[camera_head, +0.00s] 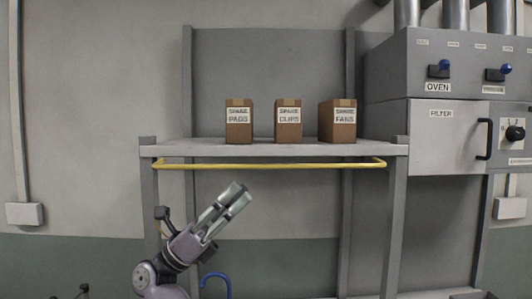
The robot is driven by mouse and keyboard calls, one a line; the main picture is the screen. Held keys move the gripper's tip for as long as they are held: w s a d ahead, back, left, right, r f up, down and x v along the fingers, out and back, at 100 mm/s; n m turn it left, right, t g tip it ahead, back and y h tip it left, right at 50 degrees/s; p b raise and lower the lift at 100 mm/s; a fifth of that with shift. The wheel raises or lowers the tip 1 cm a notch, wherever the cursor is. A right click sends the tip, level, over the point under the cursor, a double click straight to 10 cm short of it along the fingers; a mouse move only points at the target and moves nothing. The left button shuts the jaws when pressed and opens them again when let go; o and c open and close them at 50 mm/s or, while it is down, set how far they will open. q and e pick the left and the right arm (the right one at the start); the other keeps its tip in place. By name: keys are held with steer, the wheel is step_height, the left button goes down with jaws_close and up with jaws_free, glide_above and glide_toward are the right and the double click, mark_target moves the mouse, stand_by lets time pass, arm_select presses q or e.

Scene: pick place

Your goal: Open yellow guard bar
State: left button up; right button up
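The yellow guard bar (270,165) runs level across the front of a grey shelf, just below its top board. Its bent ends meet the shelf near the left and right posts.
Three brown boxes stand on the shelf board (200,149): spare pads (239,122), spare clips (288,122) and spare fans (338,122). A grey oven and fryer unit (440,115) with knobs and a black handle stands at the right.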

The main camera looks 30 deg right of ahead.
mark_target(265, 167)
steer(key=p+x, duration=0.3)
steer(key=x, duration=0.3)
steer(key=shift+d+r, duration=0.1)
steer(key=shift+r, duration=0.3)
steer(key=shift+s+d+r, duration=0.3)
steer(key=shift+d+r, duration=0.1)
steer(key=shift+d, duration=0.2)
arm_select(q)
steer(key=r, duration=0.1)
steer(key=d+r, duration=0.1)
steer(key=r, duration=0.2)
steer(key=shift+s+d+r, duration=0.2)
steer(key=shift+d, duration=0.05)
steer(key=shift+a, duration=0.15)
arm_select(e)
steer(key=shift+a, duration=0.1)
jaws_close()
